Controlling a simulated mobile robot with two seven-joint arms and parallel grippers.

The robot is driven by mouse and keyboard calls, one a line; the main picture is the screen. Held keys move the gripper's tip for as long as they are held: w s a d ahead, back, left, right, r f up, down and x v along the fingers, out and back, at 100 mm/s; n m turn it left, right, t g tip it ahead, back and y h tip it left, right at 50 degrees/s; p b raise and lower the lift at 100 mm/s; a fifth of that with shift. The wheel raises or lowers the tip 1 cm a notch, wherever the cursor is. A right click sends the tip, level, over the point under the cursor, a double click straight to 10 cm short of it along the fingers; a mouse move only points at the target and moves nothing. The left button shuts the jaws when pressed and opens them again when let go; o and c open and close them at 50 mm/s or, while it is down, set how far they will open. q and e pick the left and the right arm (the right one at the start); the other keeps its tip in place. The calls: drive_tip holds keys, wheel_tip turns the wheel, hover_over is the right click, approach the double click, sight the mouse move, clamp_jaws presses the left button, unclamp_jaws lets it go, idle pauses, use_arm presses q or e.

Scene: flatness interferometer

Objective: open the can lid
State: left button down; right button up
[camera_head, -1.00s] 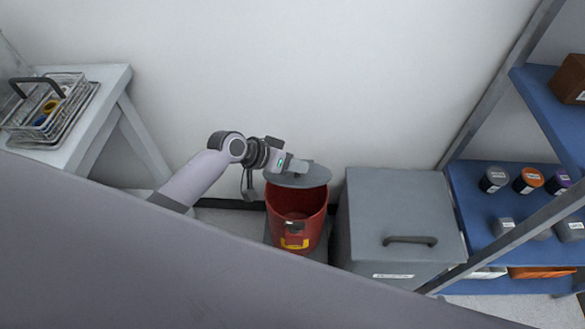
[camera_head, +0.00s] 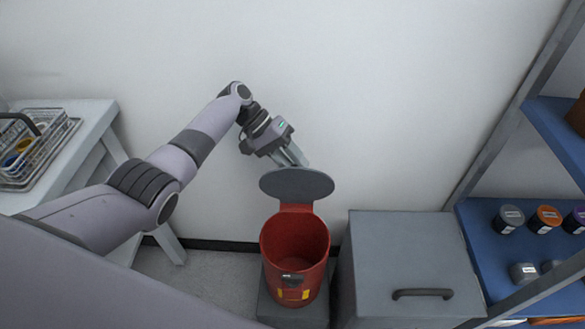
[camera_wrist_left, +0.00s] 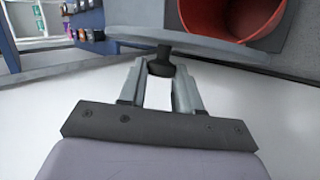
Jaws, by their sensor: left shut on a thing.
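The red can (camera_head: 294,262) stands on a grey base with its mouth uncovered and its inside showing. Its grey round lid (camera_head: 296,184) is raised behind the rim, at the back of the can. My left gripper (camera_head: 299,160) is behind and above the lid, coming in from the upper left. In the left wrist view, its two fingers (camera_wrist_left: 161,75) are shut on the dark lid knob (camera_wrist_left: 161,62), with the lid's grey disc (camera_wrist_left: 190,44) just beyond. The red can's mouth (camera_wrist_left: 225,15) shows past the lid there. My right gripper is out of view.
A grey box (camera_head: 405,260) with a dark handle stands close to the right of the can. Blue shelves (camera_head: 480,220) with several jars are farther right. A white table (camera_head: 80,135) with a wire basket is at left. The wall is close behind.

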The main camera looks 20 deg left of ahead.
use_arm(q)
drive_tip(key=shift+w+a+b, duration=0.1)
drive_tip(key=shift+w+b, duration=0.25)
drive_tip(key=shift+w, duration=0.1)
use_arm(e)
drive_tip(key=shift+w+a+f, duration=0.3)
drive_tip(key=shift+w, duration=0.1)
use_arm(q)
drive_tip(key=c, duration=0.8)
unclamp_jaws()
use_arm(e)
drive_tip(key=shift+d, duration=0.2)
use_arm(q)
drive_tip(key=shift+v, duration=3.55)
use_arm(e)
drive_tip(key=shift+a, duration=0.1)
use_arm(q)
drive_tip(key=shift+w+f, duration=0.1)
